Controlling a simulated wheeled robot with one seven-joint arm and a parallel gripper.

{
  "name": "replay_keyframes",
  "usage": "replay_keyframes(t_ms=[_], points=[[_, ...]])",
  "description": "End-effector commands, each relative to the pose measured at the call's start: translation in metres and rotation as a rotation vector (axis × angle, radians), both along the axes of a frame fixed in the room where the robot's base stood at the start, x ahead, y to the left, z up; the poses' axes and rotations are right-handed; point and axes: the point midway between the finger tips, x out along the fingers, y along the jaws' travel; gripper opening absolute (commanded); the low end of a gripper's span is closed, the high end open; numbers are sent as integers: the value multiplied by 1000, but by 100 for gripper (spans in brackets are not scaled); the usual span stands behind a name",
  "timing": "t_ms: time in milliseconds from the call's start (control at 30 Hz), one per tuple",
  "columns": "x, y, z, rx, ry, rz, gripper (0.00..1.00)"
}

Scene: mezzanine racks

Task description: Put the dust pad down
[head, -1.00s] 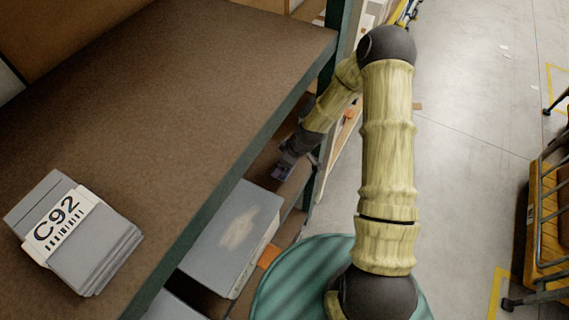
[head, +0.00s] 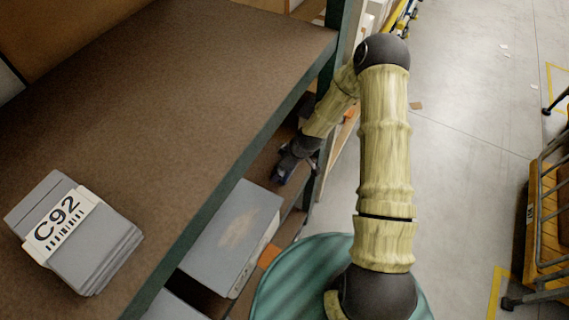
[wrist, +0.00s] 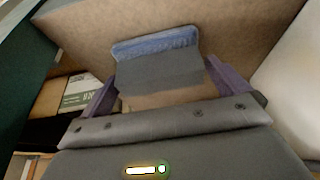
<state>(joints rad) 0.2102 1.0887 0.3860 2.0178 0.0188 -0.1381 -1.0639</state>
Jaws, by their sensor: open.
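The dust pad (wrist: 157,72), grey with a blue fluffy far edge, is in the middle of the wrist view, against a brown board surface. My gripper (wrist: 162,80) is open, its purple fingers standing apart on either side of the pad. The view does not show clearly whether a finger still touches the pad. In the head view my gripper (head: 284,174) reaches in beside the rack post, at the level below the upper shelf. I cannot make out the pad there.
The brown upper shelf (head: 190,75) holds a grey stack labelled C92 (head: 75,235). Below it stands a grey box (head: 230,240) with a worn lid. A green post (head: 325,130) is close to my forearm. A white-labelled box (wrist: 80,92) is left in the wrist view. Open floor lies right.

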Motion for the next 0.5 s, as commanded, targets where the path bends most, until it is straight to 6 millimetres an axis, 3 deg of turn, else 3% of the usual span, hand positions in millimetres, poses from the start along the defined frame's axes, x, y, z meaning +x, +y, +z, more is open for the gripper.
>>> replay_keyframes(t_ms=[167, 500], points=[[-2, -6, 18, 0, -4, 0, 100], [-15, -25, 72, 0, -3, -1, 100]])
